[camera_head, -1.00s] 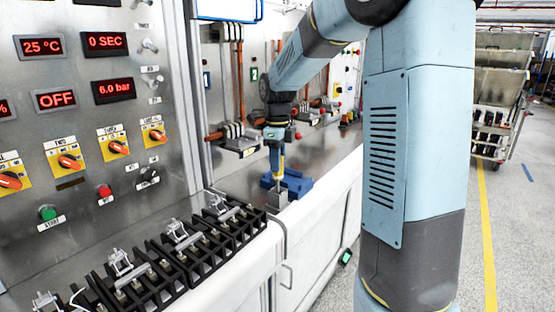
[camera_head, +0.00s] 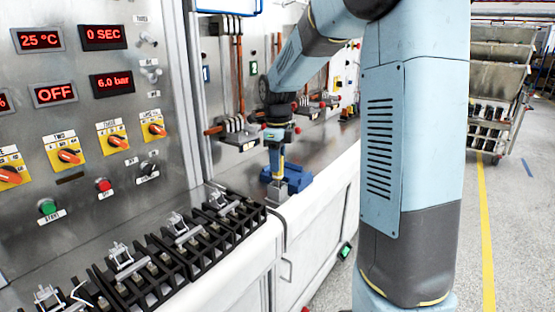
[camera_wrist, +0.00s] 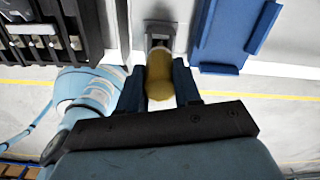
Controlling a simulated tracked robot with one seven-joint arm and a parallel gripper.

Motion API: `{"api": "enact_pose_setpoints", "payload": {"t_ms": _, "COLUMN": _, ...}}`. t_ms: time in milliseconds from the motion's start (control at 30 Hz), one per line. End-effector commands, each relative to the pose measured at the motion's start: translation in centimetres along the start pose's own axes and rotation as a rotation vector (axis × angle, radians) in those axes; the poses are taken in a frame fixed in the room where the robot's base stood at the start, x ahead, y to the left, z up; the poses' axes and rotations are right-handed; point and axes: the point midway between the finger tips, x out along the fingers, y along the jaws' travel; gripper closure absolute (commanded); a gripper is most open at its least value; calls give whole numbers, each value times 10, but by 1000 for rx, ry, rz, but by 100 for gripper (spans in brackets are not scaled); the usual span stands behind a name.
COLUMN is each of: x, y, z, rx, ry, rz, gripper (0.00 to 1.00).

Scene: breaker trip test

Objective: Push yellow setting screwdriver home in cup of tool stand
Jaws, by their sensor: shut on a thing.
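The yellow setting screwdriver (camera_wrist: 159,72) stands between the two dark fingers of my gripper (camera_wrist: 159,88) in the wrist view, and the gripper is shut on its handle. In the head view my gripper (camera_head: 277,168) points down just above the small grey tool stand (camera_head: 277,193). The stand's grey cup (camera_wrist: 159,30) shows at the far end of the screwdriver in the wrist view. The screwdriver is lined up with the cup. Its tip is hidden, so I cannot tell how deep it sits.
A blue tray (camera_head: 299,179) lies close beside the stand; it also shows in the wrist view (camera_wrist: 226,35). A row of black terminal blocks (camera_head: 190,246) runs along the bench to the left. The upright control panel (camera_head: 90,150) stands behind them.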

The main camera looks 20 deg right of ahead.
Motion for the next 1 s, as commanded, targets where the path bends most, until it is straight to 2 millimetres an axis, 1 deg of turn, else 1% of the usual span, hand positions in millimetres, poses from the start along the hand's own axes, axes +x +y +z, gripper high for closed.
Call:
{"api": "enact_pose_setpoints", "payload": {"t_ms": 867, "x": 18, "y": 0, "z": 0, "rx": 0, "ry": 1, "rz": 0, "gripper": 100}}
{"api": "enact_pose_setpoints", "payload": {"t_ms": 900, "x": 17, "y": 0, "z": 0, "rx": 0, "ry": 0, "rz": 0, "gripper": 63}}
{"api": "enact_pose_setpoints", "payload": {"t_ms": 1000, "x": 17, "y": 0, "z": 0, "rx": 0, "ry": 0, "rz": 0, "gripper": 54}}
